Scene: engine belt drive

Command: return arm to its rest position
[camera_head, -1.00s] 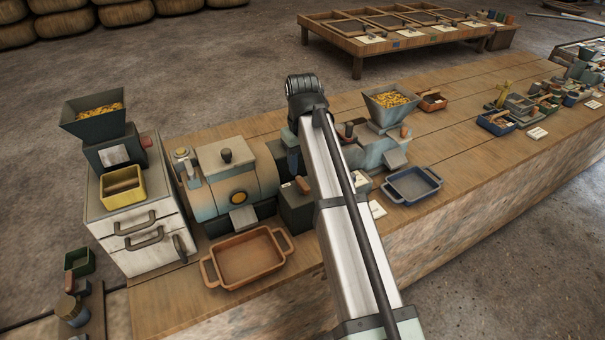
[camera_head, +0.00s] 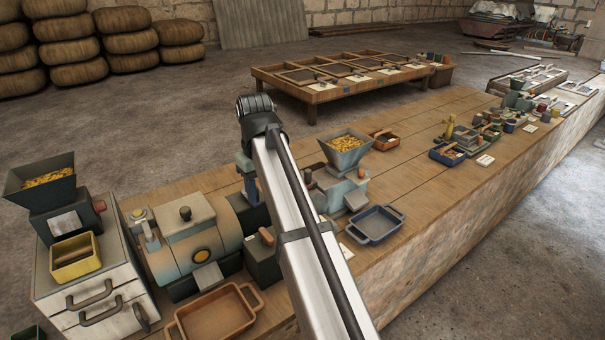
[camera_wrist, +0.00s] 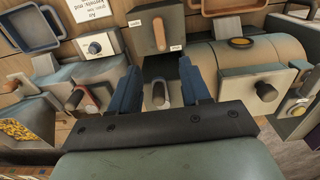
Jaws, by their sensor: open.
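My arm reaches up from the bottom of the head view, over the workbench. My gripper shows in the wrist view (camera_wrist: 157,88) with its two blue fingers apart and nothing between them that it grips. A grey lever-like part (camera_wrist: 158,95) shows beyond the fingers; I cannot tell how far it is from them. The arm's end is between the rounded machine (camera_head: 190,240) and the blue-grey hopper machine (camera_head: 345,188).
An orange tray (camera_head: 256,298) and a blue tray (camera_head: 398,216) sit near the bench's front. A white drawer cabinet (camera_head: 42,275) with a dark hopper (camera_head: 72,168) stands at left. Small bins and tools crowd the far right bench. A low wooden table (camera_head: 312,100) stands behind on the floor.

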